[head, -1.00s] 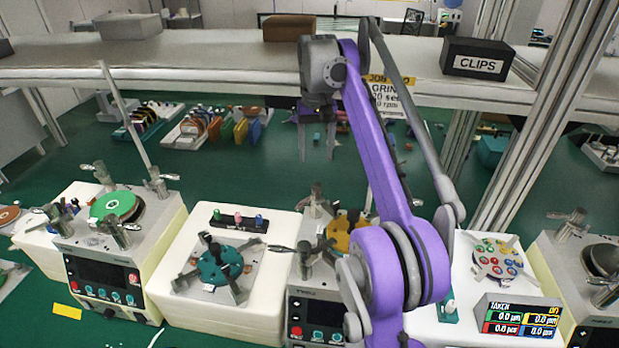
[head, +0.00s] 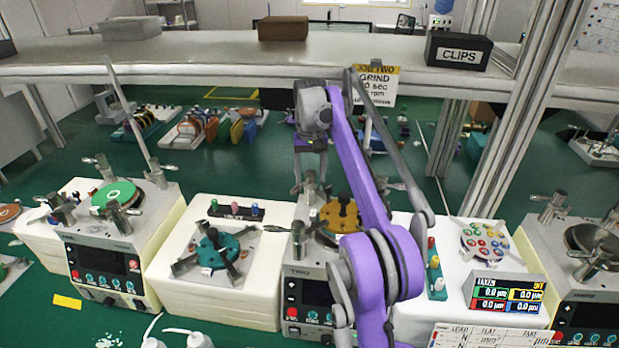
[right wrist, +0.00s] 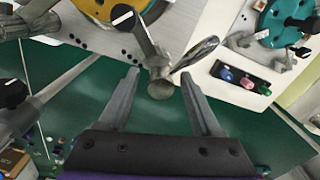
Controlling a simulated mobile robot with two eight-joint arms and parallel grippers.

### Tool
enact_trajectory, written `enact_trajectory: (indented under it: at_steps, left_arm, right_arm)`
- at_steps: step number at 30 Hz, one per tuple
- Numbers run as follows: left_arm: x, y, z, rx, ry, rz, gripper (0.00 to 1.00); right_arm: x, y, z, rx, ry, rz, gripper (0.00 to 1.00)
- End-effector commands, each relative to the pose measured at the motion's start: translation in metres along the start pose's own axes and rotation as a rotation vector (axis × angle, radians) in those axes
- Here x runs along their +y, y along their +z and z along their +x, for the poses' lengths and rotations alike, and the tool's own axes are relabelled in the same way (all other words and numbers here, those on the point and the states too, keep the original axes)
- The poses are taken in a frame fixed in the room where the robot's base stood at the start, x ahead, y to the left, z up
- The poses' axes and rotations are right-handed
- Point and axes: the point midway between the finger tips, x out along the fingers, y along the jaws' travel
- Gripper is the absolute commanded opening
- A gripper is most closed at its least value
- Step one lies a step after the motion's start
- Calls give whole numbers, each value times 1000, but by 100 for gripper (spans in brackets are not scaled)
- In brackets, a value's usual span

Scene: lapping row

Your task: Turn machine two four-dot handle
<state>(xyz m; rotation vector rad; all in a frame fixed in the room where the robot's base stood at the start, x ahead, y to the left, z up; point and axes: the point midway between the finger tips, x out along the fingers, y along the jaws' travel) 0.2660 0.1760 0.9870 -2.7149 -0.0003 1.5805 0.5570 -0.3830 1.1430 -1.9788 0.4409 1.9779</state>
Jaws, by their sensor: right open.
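Machine two (head: 297,272), a grey unit with a screen and a "TWO" label, stands in the middle of the head view, partly hidden by my right arm. Its gold disc (head: 338,214) also shows in the right wrist view (right wrist: 105,8). Metal posts with levers stand around the disc. My right gripper (head: 310,182) is open and empty above the machine's back. In the right wrist view, a post (right wrist: 160,88) with a metal lever handle (right wrist: 200,52) appears between and beyond the open fingers (right wrist: 161,74).
Machine one (head: 110,260) with a green disc stands left. A teal fixture (head: 218,247) sits on the white block between. A readout box (head: 506,291) and another machine (head: 590,290) are right. A grey shelf (head: 220,52) runs behind, with a CLIPS box (head: 458,51).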

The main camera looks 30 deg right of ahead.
Motion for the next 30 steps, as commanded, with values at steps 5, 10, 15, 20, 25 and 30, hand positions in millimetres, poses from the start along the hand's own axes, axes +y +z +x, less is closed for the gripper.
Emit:
enact_trajectory:
  at_steps: [5,10,15,20,25,30]
  left_arm:
    - [0,-2,-1,1,0,0,50]
    - [0,-2,-1,1,0,0,50]
    - [0,-1,-1,1,0,0,50]
    - [0,-1,-1,1,0,0,50]
    - [0,-1,-1,1,0,0,50]
    - [0,-1,-1,1,0,0,50]
  right_arm:
    - [0,0,-2,2,-1,0,65]
    - [0,0,-2,1,-1,0,43]
    - [0,0,-2,1,-1,0,13]
    - [0,0,-2,1,0,0,0]
    - [0,0,-2,0,-1,0,0]
    - [0,0,-2,0,-1,0,0]
